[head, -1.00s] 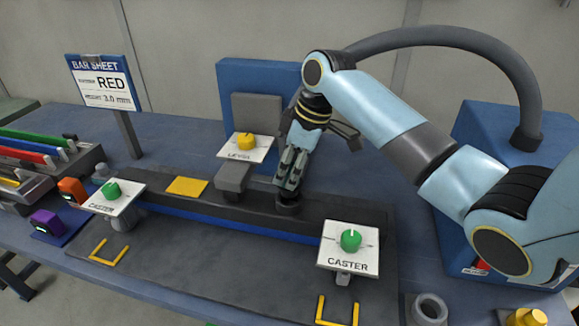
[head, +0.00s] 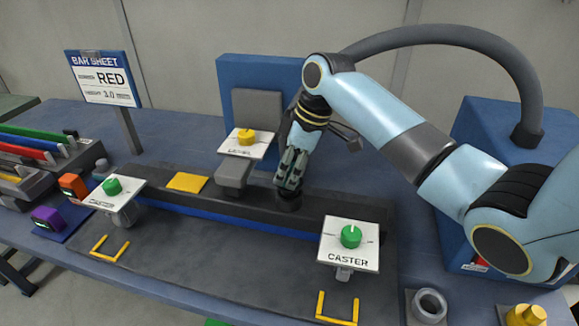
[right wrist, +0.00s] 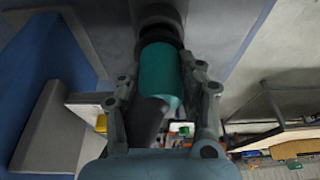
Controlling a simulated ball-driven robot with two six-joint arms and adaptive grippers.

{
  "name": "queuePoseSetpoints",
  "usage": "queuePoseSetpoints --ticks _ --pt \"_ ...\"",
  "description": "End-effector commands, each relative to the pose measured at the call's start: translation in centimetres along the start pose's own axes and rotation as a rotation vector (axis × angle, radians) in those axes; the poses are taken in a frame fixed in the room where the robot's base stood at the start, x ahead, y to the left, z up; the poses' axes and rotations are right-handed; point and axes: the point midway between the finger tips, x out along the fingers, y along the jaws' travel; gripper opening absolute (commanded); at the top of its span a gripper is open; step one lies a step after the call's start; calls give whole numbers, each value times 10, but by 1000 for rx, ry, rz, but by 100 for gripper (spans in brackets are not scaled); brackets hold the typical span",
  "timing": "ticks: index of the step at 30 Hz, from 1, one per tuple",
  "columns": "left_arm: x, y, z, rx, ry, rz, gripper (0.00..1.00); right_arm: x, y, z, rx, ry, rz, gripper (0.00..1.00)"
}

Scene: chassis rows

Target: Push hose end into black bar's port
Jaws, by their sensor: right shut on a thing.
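My right gripper (head: 289,184) stands tilted just above the round dark port (head: 288,202) on the long black bar (head: 225,205). In the right wrist view its fingers (right wrist: 165,85) are shut on a teal hose end (right wrist: 160,70). The far end of the teal piece meets a dark ring (right wrist: 158,38); I cannot tell how deep it sits. The thick grey hose (head: 450,38) arcs from the blue box at the right and passes behind my right arm. In the head view the fingers hide the hose end. My left gripper is not in view.
Dial plates labelled CASTER (head: 347,244) and LEVEL (head: 246,143) stand at the bar, with another green-knob plate (head: 113,193) at its left. A blue box (head: 480,125) stands right. A bar sheet sign (head: 104,78) and coloured bars (head: 40,148) are left.

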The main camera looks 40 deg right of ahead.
Motion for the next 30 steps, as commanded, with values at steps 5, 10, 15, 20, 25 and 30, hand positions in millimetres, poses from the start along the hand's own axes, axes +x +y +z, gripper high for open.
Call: queuePoseSetpoints --ticks 5,10,15,20,25,30 --pt "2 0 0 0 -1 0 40 4 0 1 0 0 0 0" --pt "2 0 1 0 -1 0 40 6 0 2 0 1 1 0" --pt "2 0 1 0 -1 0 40 6 0 2 0 1 1 0" --pt "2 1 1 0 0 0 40 7 0 2 0 1 0 0" --pt "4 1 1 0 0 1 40 11 0 3 0 1 0 0" --pt "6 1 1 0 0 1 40 16 0 5 1 1 0 0"
